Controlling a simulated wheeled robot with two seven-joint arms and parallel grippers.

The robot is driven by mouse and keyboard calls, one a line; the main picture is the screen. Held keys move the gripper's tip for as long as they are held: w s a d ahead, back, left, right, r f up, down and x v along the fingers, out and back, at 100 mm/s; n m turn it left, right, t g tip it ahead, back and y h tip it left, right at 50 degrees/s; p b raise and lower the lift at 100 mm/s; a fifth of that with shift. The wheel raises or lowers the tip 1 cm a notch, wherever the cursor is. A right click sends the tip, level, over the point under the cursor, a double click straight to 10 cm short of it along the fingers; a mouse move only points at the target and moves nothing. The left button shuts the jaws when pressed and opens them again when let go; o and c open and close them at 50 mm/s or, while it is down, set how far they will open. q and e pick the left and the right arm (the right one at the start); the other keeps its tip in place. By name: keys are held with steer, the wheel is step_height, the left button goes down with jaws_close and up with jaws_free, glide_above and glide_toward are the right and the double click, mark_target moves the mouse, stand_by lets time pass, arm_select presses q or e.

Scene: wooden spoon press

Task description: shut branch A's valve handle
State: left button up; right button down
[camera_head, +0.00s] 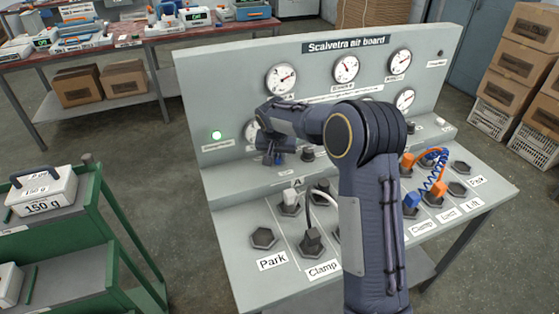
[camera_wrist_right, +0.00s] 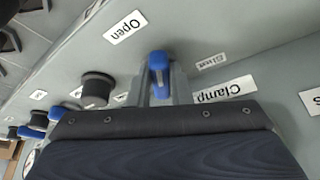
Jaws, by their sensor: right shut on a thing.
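The grey-blue air board (camera_head: 222,180) carries a sign, round gauges and a sloping front panel. My right gripper (camera_head: 273,158) reaches over the panel to the ledge behind the label A (camera_head: 298,183). In the right wrist view a blue valve handle (camera_wrist_right: 159,66) stands between the two fingers, and the gripper is shut on it. An Open label (camera_wrist_right: 125,27) is to its upper left and a Shut label (camera_wrist_right: 212,62) to its right. In the head view the gripper hides most of the handle. My left gripper is not in view.
A black knob (camera_wrist_right: 97,88) stands just left of the handle in the right wrist view. A green cart (camera_head: 110,262) stands at the left.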

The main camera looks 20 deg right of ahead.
steer(key=shift+w+a+m+g+h, duration=0.15)
steer(key=shift+m+g+h, duration=0.2)
steer(key=shift+m, duration=0.8)
steer(key=shift+w+a+m+g+h, duration=0.15)
steer(key=shift+m+g+h, duration=0.2)
steer(key=shift+m, duration=0.8)
steer(key=c, duration=1.3)
jaws_free()
steer(key=v, duration=0.7)
steer(key=shift+s+a+r, duration=0.1)
steer(key=shift+s+r, duration=0.05)
steer(key=shift+r, duration=0.25)
